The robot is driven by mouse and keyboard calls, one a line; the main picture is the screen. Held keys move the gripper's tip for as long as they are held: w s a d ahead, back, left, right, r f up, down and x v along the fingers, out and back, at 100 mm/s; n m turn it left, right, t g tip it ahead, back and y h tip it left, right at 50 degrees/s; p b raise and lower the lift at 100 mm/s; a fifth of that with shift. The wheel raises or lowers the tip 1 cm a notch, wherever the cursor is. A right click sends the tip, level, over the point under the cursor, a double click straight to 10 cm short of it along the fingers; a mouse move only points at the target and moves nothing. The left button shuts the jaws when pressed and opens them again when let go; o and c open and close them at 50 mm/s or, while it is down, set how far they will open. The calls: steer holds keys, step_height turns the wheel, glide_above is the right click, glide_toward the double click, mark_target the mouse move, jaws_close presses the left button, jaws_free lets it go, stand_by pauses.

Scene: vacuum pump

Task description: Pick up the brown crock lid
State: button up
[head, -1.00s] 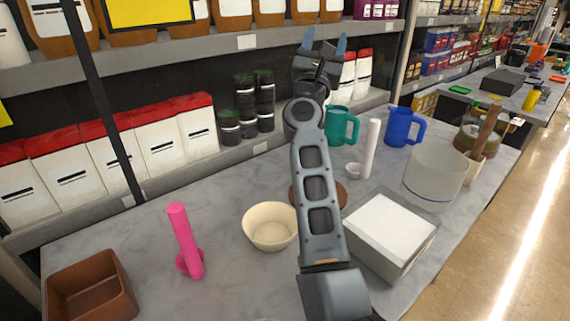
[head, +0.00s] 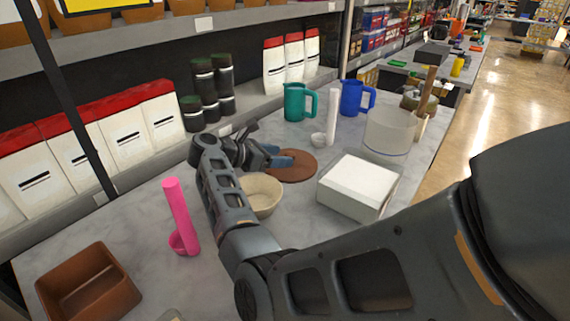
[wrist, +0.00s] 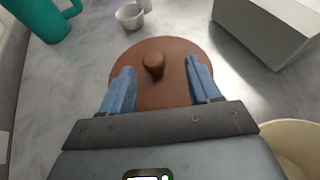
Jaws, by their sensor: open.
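The brown crock lid (head: 296,167) is a flat round disc lying on the grey marbled counter. In the wrist view the lid (wrist: 158,88) shows a round knob (wrist: 153,65) on top, near its centre. My gripper (head: 281,157) is at the lid's left side in the head view. In the wrist view my gripper (wrist: 159,80) is open, with its blue fingers on either side of the knob, over the lid. The knob stands between and slightly beyond the fingers, apart from both. I cannot tell the exact height of the fingertips above the lid.
A cream bowl (head: 262,194) stands close to my gripper, and a white-topped grey box (head: 357,187) is right of the lid. A small white cup (head: 318,139), teal mug (head: 296,103) and blue mug (head: 352,98) stand behind. Bare counter lies around the lid's far side.

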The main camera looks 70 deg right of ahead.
mark_target(289, 154)
steer(key=x, duration=0.1)
steer(key=p+x, duration=0.1)
steer(key=x, duration=0.1)
steer(key=p+x, duration=0.1)
steer(key=x, duration=0.1)
steer(key=shift+w+d, duration=0.3)
steer(key=shift+s+d+f, duration=0.2)
steer(key=shift+d, duration=0.05)
steer(key=c, duration=1.1)
